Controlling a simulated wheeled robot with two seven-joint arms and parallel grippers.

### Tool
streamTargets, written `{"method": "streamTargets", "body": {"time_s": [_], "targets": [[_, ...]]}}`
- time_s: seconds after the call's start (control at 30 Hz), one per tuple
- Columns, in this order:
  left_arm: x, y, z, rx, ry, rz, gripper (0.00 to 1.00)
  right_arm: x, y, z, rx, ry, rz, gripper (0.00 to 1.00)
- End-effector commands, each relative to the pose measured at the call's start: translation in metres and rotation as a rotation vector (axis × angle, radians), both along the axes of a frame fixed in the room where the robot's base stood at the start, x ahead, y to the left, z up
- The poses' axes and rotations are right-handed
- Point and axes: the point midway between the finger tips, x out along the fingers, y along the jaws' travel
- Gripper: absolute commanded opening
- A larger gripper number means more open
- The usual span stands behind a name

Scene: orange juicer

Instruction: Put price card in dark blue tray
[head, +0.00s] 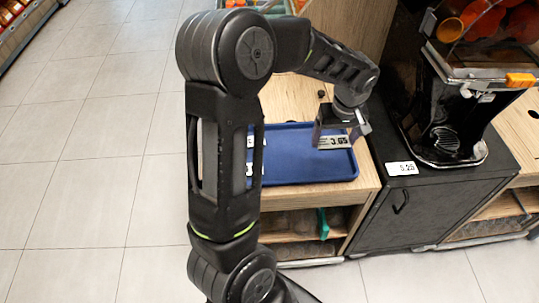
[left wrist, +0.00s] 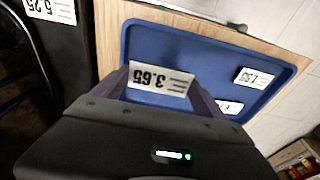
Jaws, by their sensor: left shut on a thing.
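A price card reading 3.65 (head: 334,141) is held by my left gripper (head: 339,128) over the right part of the dark blue tray (head: 310,172). In the left wrist view the card (left wrist: 160,80) sits between the fingers of the shut gripper (left wrist: 162,82), with the tray (left wrist: 205,55) behind it. I cannot tell how high the card is above the tray floor. Two other price cards lie in the tray; one (left wrist: 256,77) shows clearly in the left wrist view, the other (left wrist: 229,107) is partly hidden. My right gripper is not in view.
The tray lies on a wooden counter (head: 283,98). A black cabinet (head: 425,205) to its right carries the juicer (head: 455,115) and a price card reading 5.25 (head: 402,168). My left arm hides the tray's left part in the head view. Tiled floor is open at left.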

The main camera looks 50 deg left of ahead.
Motion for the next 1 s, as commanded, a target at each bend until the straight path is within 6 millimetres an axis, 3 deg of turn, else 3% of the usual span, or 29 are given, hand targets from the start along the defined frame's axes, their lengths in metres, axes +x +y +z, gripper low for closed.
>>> {"method": "streamTargets", "body": {"time_s": [0.27,0.67,1.0], "targets": [[-0.001,0.0,-0.002,0.001,0.001,0.0,0.44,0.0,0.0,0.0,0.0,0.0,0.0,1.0],[-0.001,0.0,-0.06,0.0,0.002,0.0,0.44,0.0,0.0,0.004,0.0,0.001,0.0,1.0],[0.0,0.0,-0.064,0.001,0.0,0.001,0.44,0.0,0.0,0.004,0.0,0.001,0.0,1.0]]}}
